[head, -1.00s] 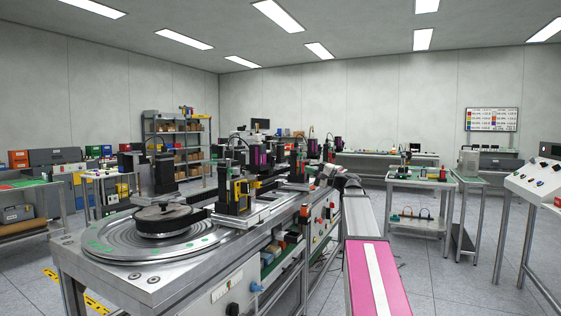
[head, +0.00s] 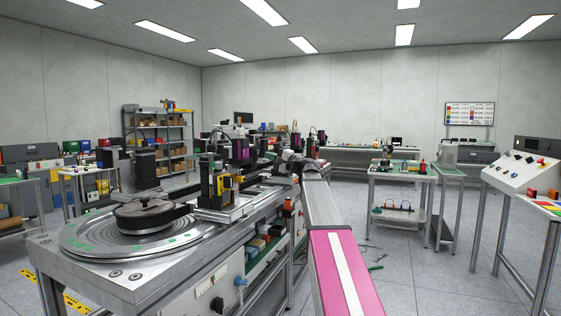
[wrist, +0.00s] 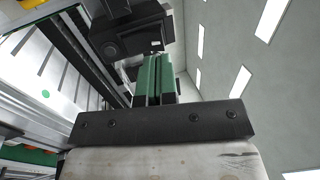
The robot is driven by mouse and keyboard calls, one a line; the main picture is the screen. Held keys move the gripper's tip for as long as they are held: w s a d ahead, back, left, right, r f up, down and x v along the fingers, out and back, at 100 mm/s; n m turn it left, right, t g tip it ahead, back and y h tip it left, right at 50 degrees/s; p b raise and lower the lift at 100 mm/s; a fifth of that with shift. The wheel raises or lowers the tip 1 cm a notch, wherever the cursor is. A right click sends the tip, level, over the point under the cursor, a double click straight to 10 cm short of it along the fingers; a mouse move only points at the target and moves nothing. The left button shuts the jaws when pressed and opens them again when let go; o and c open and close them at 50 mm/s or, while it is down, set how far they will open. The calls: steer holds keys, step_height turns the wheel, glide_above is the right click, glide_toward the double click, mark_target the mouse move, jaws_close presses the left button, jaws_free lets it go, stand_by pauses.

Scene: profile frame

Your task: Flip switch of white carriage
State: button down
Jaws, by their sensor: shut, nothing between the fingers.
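A long machine bench (head: 195,283) carries a round turntable (head: 90,240) at its near end. On it, a pale metal carriage (head: 228,212) bears a black and yellow unit (head: 217,184). Further black and purple units (head: 240,150) stand behind along the bench. I cannot tell which carriage is the white one, and I cannot make out its switch. My gripper is hard to see at the far end of my arm in the head view. In the wrist view my gripper (wrist: 158,68) has its green fingers together and empty, with a dark machine unit (wrist: 130,32) just beyond them.
A control panel (head: 522,168) with knobs stands at the right. A small table (head: 400,176) is at the back right, and a shelf (head: 158,140) is at the back left. Green tools (head: 376,264) lie on the floor right of my arm. Open floor (head: 430,285) is at the lower right.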

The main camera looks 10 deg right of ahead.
mark_target(258, 151)
steer(key=shift+x, duration=1.75)
steer(key=shift+w+a+r+g+h, duration=0.2)
steer(key=shift+a+g+h, duration=0.05)
steer(key=shift+g+h, duration=0.05)
steer(key=shift+s, duration=0.15)
